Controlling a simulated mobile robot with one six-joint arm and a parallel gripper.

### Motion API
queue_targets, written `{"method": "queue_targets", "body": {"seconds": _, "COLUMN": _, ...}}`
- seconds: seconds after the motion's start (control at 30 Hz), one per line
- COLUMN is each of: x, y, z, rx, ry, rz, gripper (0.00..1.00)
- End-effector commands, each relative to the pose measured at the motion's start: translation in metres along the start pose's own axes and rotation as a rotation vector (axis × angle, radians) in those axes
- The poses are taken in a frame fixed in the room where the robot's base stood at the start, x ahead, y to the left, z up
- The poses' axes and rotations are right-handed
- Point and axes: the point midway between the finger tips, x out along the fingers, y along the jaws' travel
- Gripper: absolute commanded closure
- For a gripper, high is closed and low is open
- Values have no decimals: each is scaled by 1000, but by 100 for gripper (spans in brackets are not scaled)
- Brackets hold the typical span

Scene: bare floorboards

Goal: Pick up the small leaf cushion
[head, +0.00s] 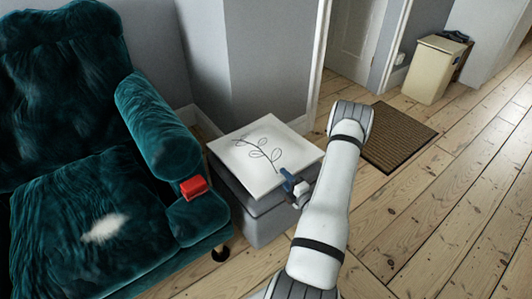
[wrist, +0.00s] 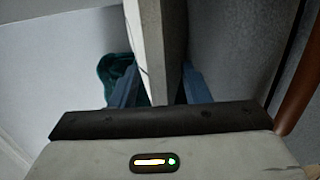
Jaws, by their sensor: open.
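The small leaf cushion (head: 262,152) is white and square with a dark line drawing of a leafy sprig. It lies flat on a grey box-shaped stool beside the sofa. My gripper (head: 289,180) is at the cushion's near edge, to the right of centre. In the wrist view, the cushion (wrist: 158,40) shows edge-on as a pale band running between the two blue fingers of my gripper (wrist: 160,72). The fingers stand apart, one on each side of the edge. Whether either finger touches it is hard to tell.
The grey stool (head: 262,228) stands between a teal velvet sofa (head: 75,215) and my arm. A red block (head: 194,187) sits on the sofa arm's front. A brown doormat (head: 398,137) and a cream bin (head: 432,72) lie beyond. Floorboards at the right are clear.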

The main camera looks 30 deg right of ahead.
Motion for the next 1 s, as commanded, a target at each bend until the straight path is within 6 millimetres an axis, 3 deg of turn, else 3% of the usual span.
{"method": "queue_targets", "body": {"seconds": 0.2, "x": 25, "y": -1, "z": -1, "rx": -2, "ry": 1, "rz": 0, "gripper": 58}}
{"method": "queue_targets", "body": {"seconds": 0.47, "x": 27, "y": 0, "z": -1, "rx": -1, "ry": -1, "rz": -1, "gripper": 58}}
{"method": "queue_targets", "body": {"seconds": 0.9, "x": 26, "y": 0, "z": 0, "rx": -1, "ry": -1, "rz": -1, "gripper": 94}}
{"method": "queue_targets", "body": {"seconds": 1.0, "x": 26, "y": 1, "z": 0, "rx": -2, "ry": -2, "rz": 2, "gripper": 95}}
